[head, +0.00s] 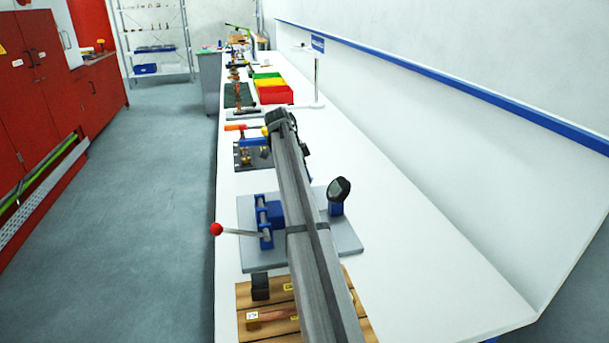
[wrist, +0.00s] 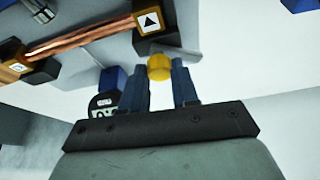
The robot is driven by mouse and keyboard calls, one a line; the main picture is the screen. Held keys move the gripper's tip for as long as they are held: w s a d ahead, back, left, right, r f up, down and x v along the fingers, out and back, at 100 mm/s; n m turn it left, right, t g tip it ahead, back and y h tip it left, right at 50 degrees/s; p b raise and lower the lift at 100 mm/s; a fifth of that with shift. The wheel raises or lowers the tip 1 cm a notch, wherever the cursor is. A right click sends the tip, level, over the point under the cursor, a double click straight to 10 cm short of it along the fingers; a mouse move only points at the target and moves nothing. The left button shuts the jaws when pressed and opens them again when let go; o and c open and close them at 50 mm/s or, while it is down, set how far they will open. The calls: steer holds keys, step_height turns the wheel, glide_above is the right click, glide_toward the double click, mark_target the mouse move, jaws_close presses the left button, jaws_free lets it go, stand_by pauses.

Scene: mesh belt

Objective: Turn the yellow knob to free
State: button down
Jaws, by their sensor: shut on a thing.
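The yellow knob (wrist: 160,67) sits between the two blue fingers of my gripper (wrist: 159,82) in the wrist view, and the gripper is shut on it. The fingers hide part of its sides. In the head view a small yellow part (head: 265,130) shows at the far end of my arm; the arm hides most of that spot. I cannot read the knob's setting.
A blue clamp with a red-ball lever (head: 216,229) and a dial gauge (head: 338,190) stand on a grey plate. A wooden board (head: 262,330) lies nearer. A red bin (head: 277,95) stands beyond. The white bench (head: 400,250) is clear at the right.

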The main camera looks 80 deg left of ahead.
steer(key=m+h, duration=0.1)
steer(key=m, duration=0.3)
steer(key=shift+a+m+g+h, duration=0.2)
steer(key=shift+m+g+h, duration=0.1)
steer(key=shift+h, duration=0.1)
steer(key=shift+w+m+g+h, duration=0.1)
steer(key=shift+m+g+h, duration=0.4)
steer(key=shift+m, duration=1.4)
steer(key=c, duration=0.8)
jaws_free()
steer(key=shift+c, duration=0.2)
